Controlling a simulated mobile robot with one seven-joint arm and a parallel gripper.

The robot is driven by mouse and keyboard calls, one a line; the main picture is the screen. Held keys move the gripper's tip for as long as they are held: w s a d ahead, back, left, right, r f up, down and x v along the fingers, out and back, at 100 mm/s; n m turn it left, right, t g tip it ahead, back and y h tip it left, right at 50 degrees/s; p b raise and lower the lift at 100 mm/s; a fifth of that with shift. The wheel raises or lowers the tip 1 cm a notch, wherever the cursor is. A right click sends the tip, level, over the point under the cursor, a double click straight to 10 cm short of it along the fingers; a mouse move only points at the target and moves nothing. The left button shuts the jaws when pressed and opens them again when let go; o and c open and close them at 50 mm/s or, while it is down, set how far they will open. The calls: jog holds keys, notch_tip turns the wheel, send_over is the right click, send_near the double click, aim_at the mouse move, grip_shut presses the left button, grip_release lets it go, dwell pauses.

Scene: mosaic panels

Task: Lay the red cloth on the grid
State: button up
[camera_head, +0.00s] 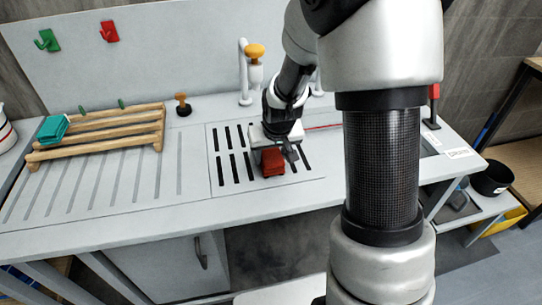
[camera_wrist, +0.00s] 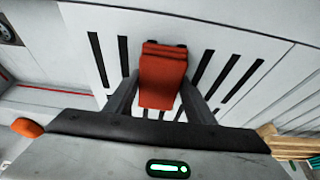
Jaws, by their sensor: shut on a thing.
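The red cloth (camera_head: 272,162) is a small folded block over the slotted grid (camera_head: 221,184) in the head view. In the wrist view the cloth (camera_wrist: 162,80) sits between the two fingers of my gripper (camera_wrist: 160,92), which is shut on it. Dark slots of the grid (camera_wrist: 225,80) show on both sides of the cloth. I cannot tell whether the cloth touches the grid or hangs just above it. Part of the grid is hidden by my gripper and arm in the head view.
A wooden rack (camera_head: 100,136) with a teal folded cloth (camera_head: 53,130) stands to the left on grooved counter. A dark stopper with an orange knob (camera_head: 182,104) and a white tap (camera_head: 244,75) are behind. Green (camera_head: 47,41) and red (camera_head: 109,31) hooks are on the back panel.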

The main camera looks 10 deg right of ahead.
jog(key=shift+f, duration=0.15)
jog(key=shift+f, duration=0.15)
jog(key=o, duration=0.9)
jog(key=shift+o, duration=0.2)
